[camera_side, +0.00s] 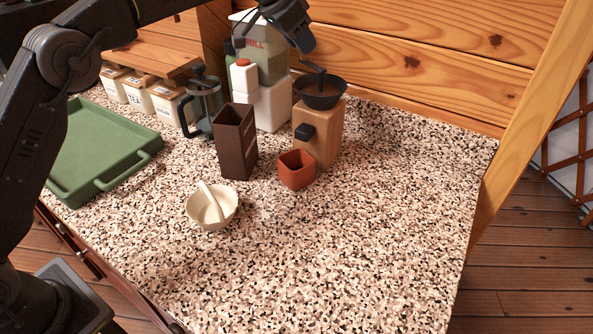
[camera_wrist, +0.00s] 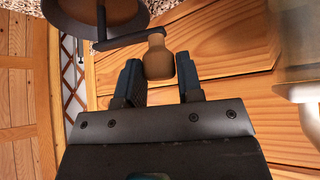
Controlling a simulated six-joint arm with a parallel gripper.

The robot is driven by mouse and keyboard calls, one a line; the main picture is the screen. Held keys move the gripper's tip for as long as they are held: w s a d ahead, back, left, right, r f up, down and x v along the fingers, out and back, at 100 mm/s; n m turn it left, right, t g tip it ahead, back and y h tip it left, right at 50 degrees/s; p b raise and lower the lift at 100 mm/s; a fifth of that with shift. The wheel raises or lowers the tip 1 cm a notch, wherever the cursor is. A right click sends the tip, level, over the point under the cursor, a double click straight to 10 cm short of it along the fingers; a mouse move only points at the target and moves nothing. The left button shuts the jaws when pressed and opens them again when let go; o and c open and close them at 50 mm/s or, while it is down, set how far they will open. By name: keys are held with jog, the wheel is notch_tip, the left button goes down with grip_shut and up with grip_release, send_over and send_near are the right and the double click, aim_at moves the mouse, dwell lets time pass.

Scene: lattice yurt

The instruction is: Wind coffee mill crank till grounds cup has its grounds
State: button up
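The coffee mill (camera_side: 326,140) is a wooden block with a dark hopper bowl (camera_side: 320,97) on top; the bowl also shows in the wrist view (camera_wrist: 75,12). The crank (camera_side: 309,68) rises above the bowl and ends in a brown knob (camera_wrist: 158,62). In the side view my gripper (camera_side: 305,45) hides the knob. The square red-brown grounds cup (camera_side: 297,173) stands at the mill's front foot. I see no grounds in it.
A tall dark brown box (camera_side: 237,150) stands left of the cup, with a white red-capped bottle (camera_side: 244,82) and a French press (camera_side: 203,108) behind. A cream bowl (camera_side: 212,212) sits in front. A green tray (camera_side: 95,150) lies left. The right counter (camera_side: 400,200) is clear.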

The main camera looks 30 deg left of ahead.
jog(key=shift+w+a, duration=0.1)
jog(key=shift+a, duration=0.1)
jog(key=shift+w+d, duration=0.6)
jog(key=shift+d, duration=0.35)
jog(key=o, duration=0.3)
jog(key=shift+w+d, duration=0.15)
jog(key=shift+d, duration=0.5)
jog(key=shift+o, duration=0.4)
jog(key=shift+d, duration=0.1)
